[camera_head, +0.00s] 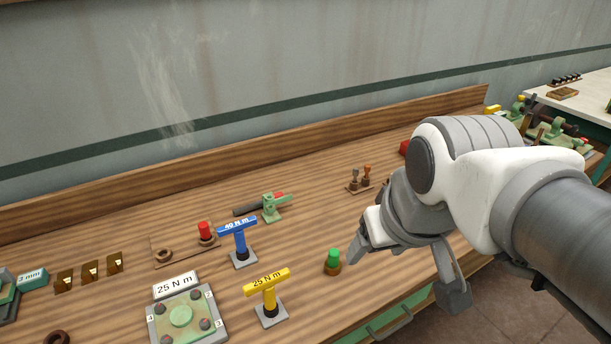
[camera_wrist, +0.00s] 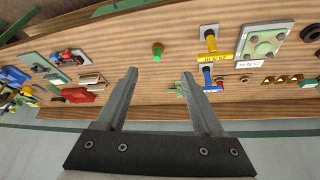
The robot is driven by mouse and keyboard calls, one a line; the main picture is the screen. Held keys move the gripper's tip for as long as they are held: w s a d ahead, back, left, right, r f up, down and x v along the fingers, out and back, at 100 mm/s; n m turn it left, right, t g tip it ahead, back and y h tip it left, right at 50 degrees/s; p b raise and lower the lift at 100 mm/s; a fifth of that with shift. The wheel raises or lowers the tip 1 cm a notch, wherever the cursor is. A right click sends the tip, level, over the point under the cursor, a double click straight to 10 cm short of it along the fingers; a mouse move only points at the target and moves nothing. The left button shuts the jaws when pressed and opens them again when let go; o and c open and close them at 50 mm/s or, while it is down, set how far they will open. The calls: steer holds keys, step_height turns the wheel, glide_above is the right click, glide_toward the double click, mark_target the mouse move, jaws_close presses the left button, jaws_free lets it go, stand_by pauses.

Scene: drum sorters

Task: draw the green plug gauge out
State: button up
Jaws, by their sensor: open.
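The green plug gauge (camera_head: 333,255) stands upright on the wooden bench, its green top sitting in a brown, ring-like base (camera_head: 333,268). In the wrist view the green plug (camera_wrist: 157,52) shows beyond the fingertips, roughly centred between them. My gripper (camera_head: 404,278) is open and empty, to the right of the gauge in the head view. Its two fingers (camera_wrist: 159,73) are spread apart in the wrist view, and neither touches the gauge. How deep the plug sits in its base is hidden.
A yellow T-handle tool (camera_head: 268,292) and a blue one (camera_head: 239,240) stand left of the gauge. A plate with a green disc (camera_head: 184,322) lies at the front left. A green clamp-like device (camera_head: 274,208) is farther back. Bench around the gauge is clear.

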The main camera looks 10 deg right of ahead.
steer(key=w+f+n+g, duration=0.1)
steer(key=w+n+g, duration=0.3)
steer(key=w, duration=0.7)
steer(key=n+g, duration=0.1)
steer(key=n, duration=0.6)
glide_above(334, 251)
step_height(334, 251, down, 8)
steer(key=r, duration=0.1)
steer(key=f, duration=0.8)
steer(key=f+b, duration=0.1)
steer(key=f, duration=0.3)
steer(key=shift+s+a, duration=0.15)
steer(key=shift+s, duration=0.15)
steer(key=shift+w+f, duration=0.15)
steer(key=shift+f, duration=1.35)
steer(key=shift+w+f, duration=0.1)
steer(key=shift+f, duration=1.4)
jaws_close()
